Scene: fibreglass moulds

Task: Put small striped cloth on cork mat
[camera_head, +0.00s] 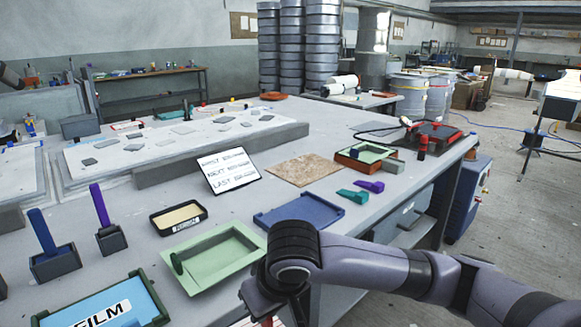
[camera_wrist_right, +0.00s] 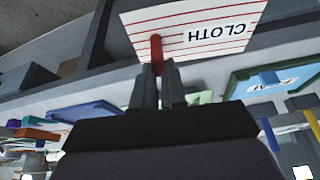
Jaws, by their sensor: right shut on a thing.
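The small striped cloth (camera_wrist_right: 200,30) is white with red lines and the word CLOTH, upside down in the right wrist view. My right gripper (camera_wrist_right: 158,70) is shut on the red tab at its edge. In the head view only a striped corner of the cloth (camera_head: 243,323) shows at the bottom edge, beside my right gripper (camera_head: 268,315). The cork mat (camera_head: 305,170) is a flat brown square on the table, farther back and apart from the cloth; nothing lies on it. My left gripper is in neither view.
A blue tray (camera_head: 300,211) and green tray (camera_head: 213,257) lie between my right gripper and the mat. A white sign (camera_head: 228,171) stands left of the mat. Teal (camera_head: 351,196) and purple (camera_head: 370,186) clips and a small framed tray (camera_head: 366,153) are to its right.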

